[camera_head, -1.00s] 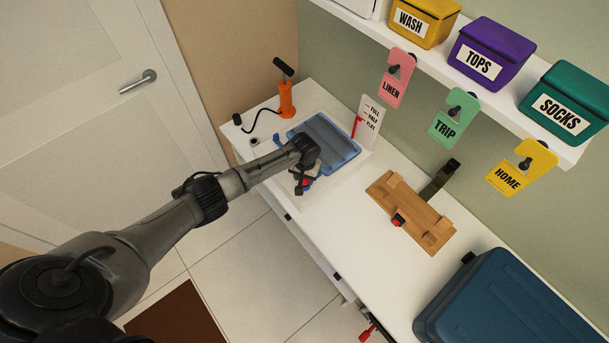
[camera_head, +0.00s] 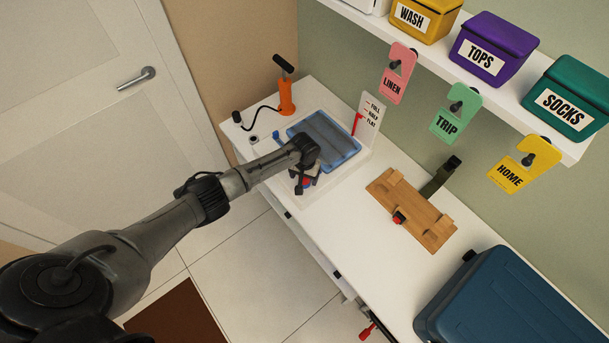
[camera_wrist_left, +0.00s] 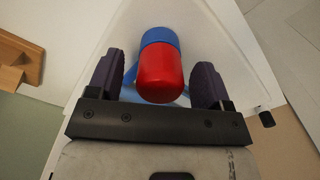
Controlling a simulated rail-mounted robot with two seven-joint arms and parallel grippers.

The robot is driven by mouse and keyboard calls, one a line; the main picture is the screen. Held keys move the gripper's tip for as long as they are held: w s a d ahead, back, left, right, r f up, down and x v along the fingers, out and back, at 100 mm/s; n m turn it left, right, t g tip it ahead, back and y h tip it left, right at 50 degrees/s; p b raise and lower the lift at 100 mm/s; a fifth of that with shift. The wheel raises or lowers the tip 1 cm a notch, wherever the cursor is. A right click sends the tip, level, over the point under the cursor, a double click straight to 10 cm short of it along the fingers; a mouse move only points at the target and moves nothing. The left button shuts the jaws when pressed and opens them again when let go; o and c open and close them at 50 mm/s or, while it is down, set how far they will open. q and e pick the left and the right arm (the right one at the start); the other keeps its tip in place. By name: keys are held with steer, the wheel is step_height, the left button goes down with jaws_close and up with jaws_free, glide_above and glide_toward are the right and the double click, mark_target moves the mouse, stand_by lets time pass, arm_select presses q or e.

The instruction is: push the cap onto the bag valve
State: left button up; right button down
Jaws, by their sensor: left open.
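The translucent blue bag (camera_head: 343,143) lies flat on a white board at the far left end of the counter. My left gripper (camera_head: 306,180) is over the bag's near edge, pointing down. In the left wrist view, the red cap (camera_wrist_left: 160,76) sits between the open fingers of my left gripper (camera_wrist_left: 160,84), with a visible gap on each side. The blue valve (camera_wrist_left: 160,37) shows directly behind the cap, in line with it. The cap looks to be on or against the valve; how far it is seated I cannot tell. My right gripper is out of view.
An orange pump (camera_head: 287,98) with a black hose stands behind the bag. A level sign (camera_head: 369,115) stands to the bag's right. A wooden fixture (camera_head: 412,211) and a blue case (camera_head: 505,305) are farther right. The counter between board and fixture is clear.

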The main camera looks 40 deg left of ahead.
arm_select(q)
steer(key=shift+r, duration=0.1)
step_height(320, 180, up, 14)
steer(key=p, duration=0.2)
stand_by(0.4)
steer(key=shift+f, duration=0.2)
stand_by(0.3)
